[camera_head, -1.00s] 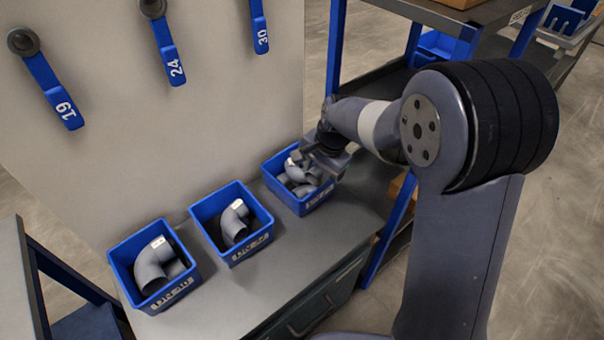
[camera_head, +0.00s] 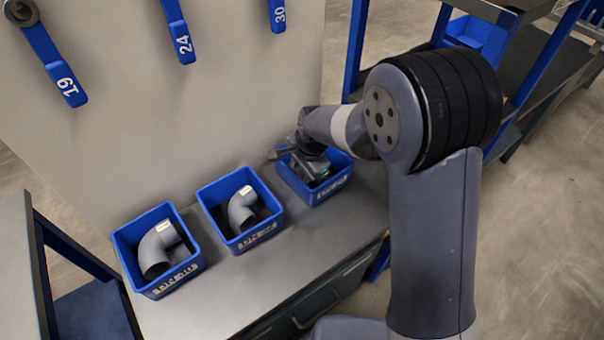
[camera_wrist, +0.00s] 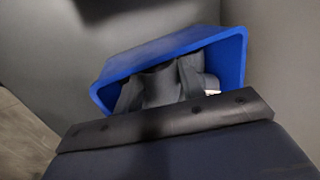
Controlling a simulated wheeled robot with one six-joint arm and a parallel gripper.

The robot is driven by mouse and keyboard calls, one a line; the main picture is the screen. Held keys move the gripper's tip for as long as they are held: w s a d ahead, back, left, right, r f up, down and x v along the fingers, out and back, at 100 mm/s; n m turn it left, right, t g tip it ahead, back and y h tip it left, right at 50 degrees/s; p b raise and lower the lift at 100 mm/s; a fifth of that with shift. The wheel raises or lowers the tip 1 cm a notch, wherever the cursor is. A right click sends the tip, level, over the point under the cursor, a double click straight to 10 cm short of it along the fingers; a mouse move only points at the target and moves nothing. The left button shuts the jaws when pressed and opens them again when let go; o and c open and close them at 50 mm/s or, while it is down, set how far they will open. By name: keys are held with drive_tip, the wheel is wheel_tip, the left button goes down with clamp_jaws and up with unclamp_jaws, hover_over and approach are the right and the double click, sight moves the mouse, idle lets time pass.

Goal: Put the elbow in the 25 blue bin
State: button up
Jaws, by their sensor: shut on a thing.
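Three blue bins stand in a row on the grey bench. The left bin (camera_head: 119,240) and the middle bin (camera_head: 205,194) each hold a grey elbow, the left one (camera_head: 155,252) larger than the middle one (camera_head: 242,212). My gripper (camera_head: 308,170) is at the right bin (camera_head: 333,190), which it partly covers. In the wrist view my gripper (camera_wrist: 160,84) is shut on a grey elbow (camera_wrist: 157,92), against the inside of a blue bin (camera_wrist: 236,62). The wrist view is blurred. The bin labels are too small to read, so I cannot tell which is 25.
A grey panel (camera_head: 230,90) rises behind the bins. Blue tools marked 19 (camera_head: 62,80), 24 (camera_head: 180,38) and 30 (camera_head: 277,14) hang on it. A shelf rack with blue posts (camera_head: 355,45) stands to the right. The bench front is clear.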

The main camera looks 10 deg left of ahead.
drive_tip(key=shift+f, duration=0.95)
drive_tip(key=shift+f, duration=0.1)
drive_tip(key=o, duration=1.1)
drive_tip(key=v, duration=1.2)
drive_tip(key=shift+p, duration=0.35)
drive_tip(key=b+x, duration=0.1)
drive_tip(key=x, duration=1.1)
drive_tip(key=shift+f, duration=0.2)
drive_tip(key=shift+r, duration=2.2)
